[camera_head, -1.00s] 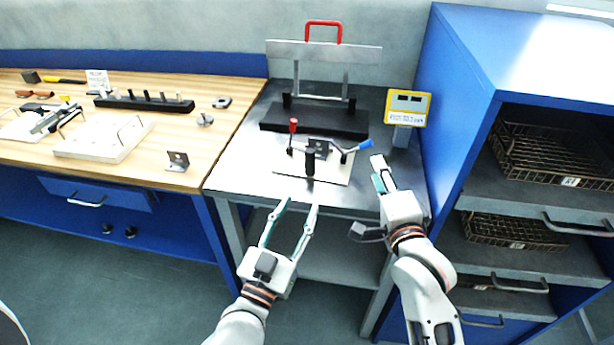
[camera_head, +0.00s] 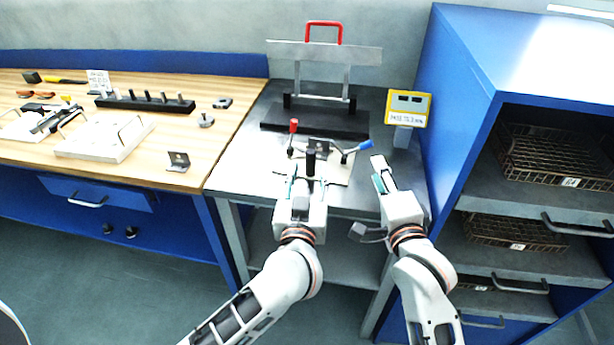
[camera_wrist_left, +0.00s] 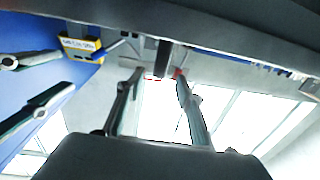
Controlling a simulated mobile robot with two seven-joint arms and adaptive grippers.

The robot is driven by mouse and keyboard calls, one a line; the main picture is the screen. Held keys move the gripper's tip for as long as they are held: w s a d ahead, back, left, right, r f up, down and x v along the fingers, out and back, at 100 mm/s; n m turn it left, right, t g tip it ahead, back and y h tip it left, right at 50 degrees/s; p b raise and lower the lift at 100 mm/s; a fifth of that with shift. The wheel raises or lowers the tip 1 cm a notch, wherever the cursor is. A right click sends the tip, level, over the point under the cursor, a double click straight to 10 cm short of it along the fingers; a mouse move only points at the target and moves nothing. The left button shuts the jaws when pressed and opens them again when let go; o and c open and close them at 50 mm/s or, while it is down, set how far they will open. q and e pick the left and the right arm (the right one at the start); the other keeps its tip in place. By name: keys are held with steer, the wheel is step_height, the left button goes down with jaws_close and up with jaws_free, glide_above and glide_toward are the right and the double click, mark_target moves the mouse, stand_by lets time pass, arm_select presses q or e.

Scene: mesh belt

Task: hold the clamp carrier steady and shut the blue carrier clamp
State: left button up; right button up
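The clamp carrier is a pale plate (camera_head: 333,175) on the grey table, with an upright black post (camera_head: 311,163) at its front. The blue carrier clamp's handle (camera_head: 358,147) sticks out to the right; a red-handled clamp (camera_head: 293,127) stands upright on the left. My left gripper (camera_head: 307,183) is open at the plate's front edge, its fingers either side of the post's line. In the left wrist view the post (camera_wrist_left: 162,57) shows between the separated fingertips (camera_wrist_left: 158,73); contact cannot be told. My right gripper (camera_head: 378,172) is open and empty, below and right of the blue handle.
A yellow-framed display (camera_head: 408,107) stands right of the carrier. Behind is a black base (camera_head: 315,119) with a red-handled frame (camera_head: 324,32). A blue cabinet (camera_head: 460,60) borders the table on the right. A wooden bench (camera_head: 215,150) with parts is on the left.

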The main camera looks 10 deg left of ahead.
mark_target(310, 159)
arm_select(q)
steer(key=w, duration=0.6)
steer(key=shift+w+a, duration=0.25)
steer(key=shift+w, duration=0.05)
steer(key=shift+c, duration=0.5)
jaws_close()
stand_by(1.0)
